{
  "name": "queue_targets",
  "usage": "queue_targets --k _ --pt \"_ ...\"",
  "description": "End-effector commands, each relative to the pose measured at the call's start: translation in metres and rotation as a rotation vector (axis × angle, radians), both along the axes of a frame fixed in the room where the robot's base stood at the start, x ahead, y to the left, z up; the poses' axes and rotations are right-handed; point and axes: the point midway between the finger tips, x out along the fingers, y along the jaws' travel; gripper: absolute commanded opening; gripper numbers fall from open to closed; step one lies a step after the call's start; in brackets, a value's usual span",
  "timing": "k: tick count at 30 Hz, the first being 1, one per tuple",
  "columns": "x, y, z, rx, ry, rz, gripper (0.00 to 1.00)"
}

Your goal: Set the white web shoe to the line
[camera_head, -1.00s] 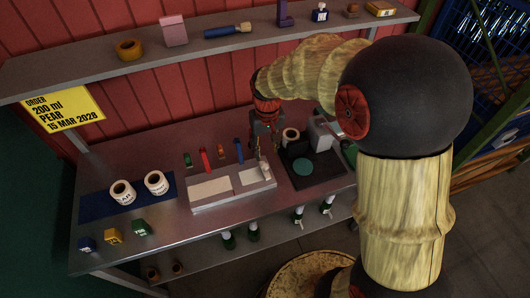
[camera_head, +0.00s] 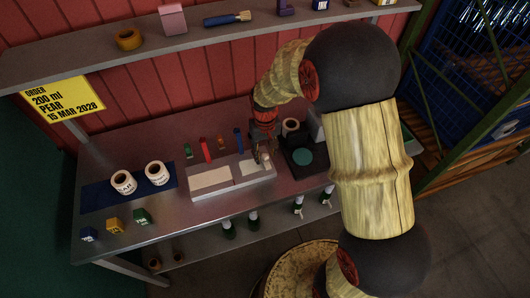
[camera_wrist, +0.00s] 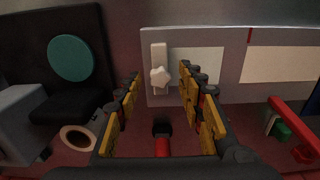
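The white web shoe (camera_wrist: 160,76) is a pale strip with a lobed knob, at the left end of a light grey plate (camera_wrist: 237,96) in the wrist view. In the head view, the plate (camera_head: 232,188) lies mid-table and the shoe is mostly hidden by my gripper. My gripper (camera_wrist: 162,78) is open, its two fingers apart on either side of the knob as seen from the wrist. I cannot tell whether they touch it. A short red mark (camera_wrist: 250,36) shows on the plate, right of the shoe. My gripper in the head view (camera_head: 262,153) is over the plate's right end.
A black station with a teal disc (camera_head: 302,157) stands right of the plate. Behind the plate are small coloured tools, including a red one (camera_head: 206,149).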

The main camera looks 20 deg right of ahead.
Motion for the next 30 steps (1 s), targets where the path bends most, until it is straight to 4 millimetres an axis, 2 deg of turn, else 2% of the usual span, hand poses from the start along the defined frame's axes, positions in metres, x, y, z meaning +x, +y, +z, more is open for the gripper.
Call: queue_targets --k 4,24,30 --pt "0.0001 0.0000 0.0003 0.000 0.000 0.000 0.38" --pt "0.0001 0.0000 0.0005 0.000 0.000 0.000 0.00" --pt "0.0001 0.0000 0.0005 0.000 0.000 0.000 0.00"
